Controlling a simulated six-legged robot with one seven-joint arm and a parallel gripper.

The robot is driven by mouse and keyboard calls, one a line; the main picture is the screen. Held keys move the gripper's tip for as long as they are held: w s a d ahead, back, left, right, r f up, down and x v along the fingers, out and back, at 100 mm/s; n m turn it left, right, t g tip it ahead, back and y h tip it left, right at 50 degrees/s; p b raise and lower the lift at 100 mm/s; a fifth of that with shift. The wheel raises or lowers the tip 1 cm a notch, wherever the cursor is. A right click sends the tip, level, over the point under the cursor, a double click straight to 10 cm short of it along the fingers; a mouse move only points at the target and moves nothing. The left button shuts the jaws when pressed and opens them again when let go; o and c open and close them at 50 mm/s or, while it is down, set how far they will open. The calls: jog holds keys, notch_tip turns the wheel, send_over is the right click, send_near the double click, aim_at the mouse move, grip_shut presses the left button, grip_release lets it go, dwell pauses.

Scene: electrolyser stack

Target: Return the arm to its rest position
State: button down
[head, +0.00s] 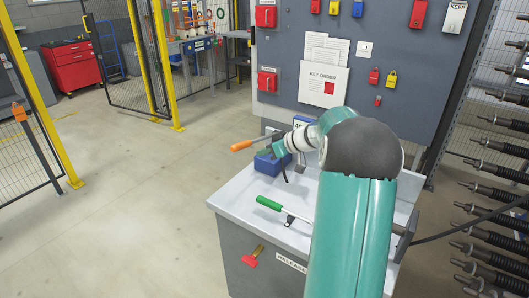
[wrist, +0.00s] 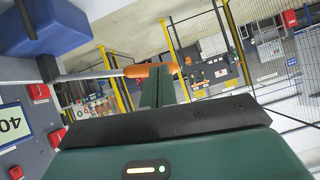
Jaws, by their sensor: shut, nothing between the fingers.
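My teal arm rises from the bottom of the head view and bends left over the bench. My gripper (head: 266,151) is above the blue block (head: 268,166) on the bench. In the wrist view its dark green fingers (wrist: 158,72) are together with nothing between them. An orange-handled tool (head: 243,145) shows close to the fingertips. In the wrist view its orange handle (wrist: 135,71) lies across behind the fingertips, and a metal shaft runs left toward the blue block (wrist: 45,22). I cannot tell whether the fingers touch it.
A green-handled tool (head: 269,203) lies on the grey bench top (head: 238,196). A panel (head: 400,65) with red and yellow locks and a key order sheet (head: 322,84) stands behind. A rack of dark rods (head: 495,215) is at right. Open floor (head: 130,190) lies left.

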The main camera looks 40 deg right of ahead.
jog(key=shift+a, duration=0.1)
jog(key=s+a+r+g, duration=0.1)
jog(key=s+a+r, duration=0.15)
jog(key=a, duration=0.45)
jog(key=s+a+r+g, duration=0.2)
jog(key=s+a, duration=0.2)
jog(key=a, duration=0.4)
jog(key=s+a+r+g, duration=0.1)
jog(key=s+a+r, duration=0.15)
jog(key=a, duration=0.45)
jog(key=s+a+m+h, duration=0.1)
jog(key=s+a, duration=0.2)
jog(key=s, duration=0.4)
jog(key=s+a+m+h, duration=0.1)
jog(key=s+a+h, duration=0.1)
jog(key=s+a, duration=0.2)
jog(key=s+a+f+m+h, duration=0.1)
jog(key=s+a, duration=0.3)
jog(key=s, duration=0.6)
jog(key=shift+g+h, duration=0.3)
jog(key=shift+g, duration=0.1)
jog(key=shift+s+a+f, duration=0.1)
jog(key=shift+s, duration=0.15)
